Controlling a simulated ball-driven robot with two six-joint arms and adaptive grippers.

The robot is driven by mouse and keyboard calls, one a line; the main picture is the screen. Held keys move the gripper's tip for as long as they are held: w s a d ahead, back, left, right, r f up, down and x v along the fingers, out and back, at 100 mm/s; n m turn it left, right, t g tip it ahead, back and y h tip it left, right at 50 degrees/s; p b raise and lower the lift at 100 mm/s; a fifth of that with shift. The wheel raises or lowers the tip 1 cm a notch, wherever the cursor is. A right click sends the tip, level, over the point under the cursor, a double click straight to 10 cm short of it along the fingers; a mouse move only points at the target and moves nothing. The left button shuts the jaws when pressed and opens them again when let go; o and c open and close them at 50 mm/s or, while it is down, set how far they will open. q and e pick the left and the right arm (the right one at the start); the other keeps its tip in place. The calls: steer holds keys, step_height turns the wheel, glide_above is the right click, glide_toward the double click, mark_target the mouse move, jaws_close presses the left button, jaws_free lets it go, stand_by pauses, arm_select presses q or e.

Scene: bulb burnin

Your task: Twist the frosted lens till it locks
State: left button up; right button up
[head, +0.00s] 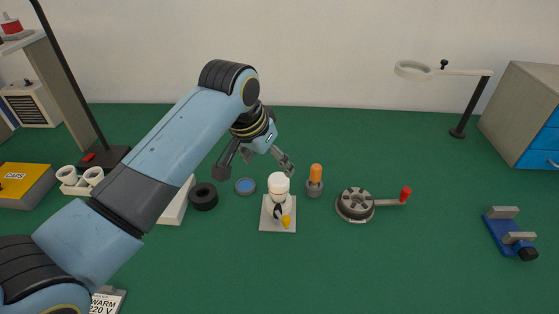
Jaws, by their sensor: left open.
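The frosted lens (278,183) is a white, rounded piece standing upright on a small light base plate (266,222) at the middle of the table. A dark clip-like part and a yellow piece (286,221) sit at its front. Whether the lens is locked cannot be seen. My left gripper (254,172) is open and empty, above and to the left of the lens, with its fingers spread and pointing down. Its right finger is close to the top of the lens in the picture; contact cannot be told. My right gripper is not in view.
An orange-topped part (315,181) stands just right of the lens, then a round grey device with a red-knobbed crank (355,205). A black ring (204,196) and blue disc (245,186) lie left. A blue vise (510,233) is far right. The front middle is clear.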

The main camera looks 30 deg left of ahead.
mark_target(278, 179)
arm_select(q)
steer(key=x, duration=0.8)
steer(key=shift+w+f, duration=0.1)
steer(key=shift+f, duration=0.15)
steer(key=shift+w+f, duration=0.1)
steer(key=shift+f, duration=0.3)
steer(key=shift+c, duration=1.1)
steer(key=c, duration=1)
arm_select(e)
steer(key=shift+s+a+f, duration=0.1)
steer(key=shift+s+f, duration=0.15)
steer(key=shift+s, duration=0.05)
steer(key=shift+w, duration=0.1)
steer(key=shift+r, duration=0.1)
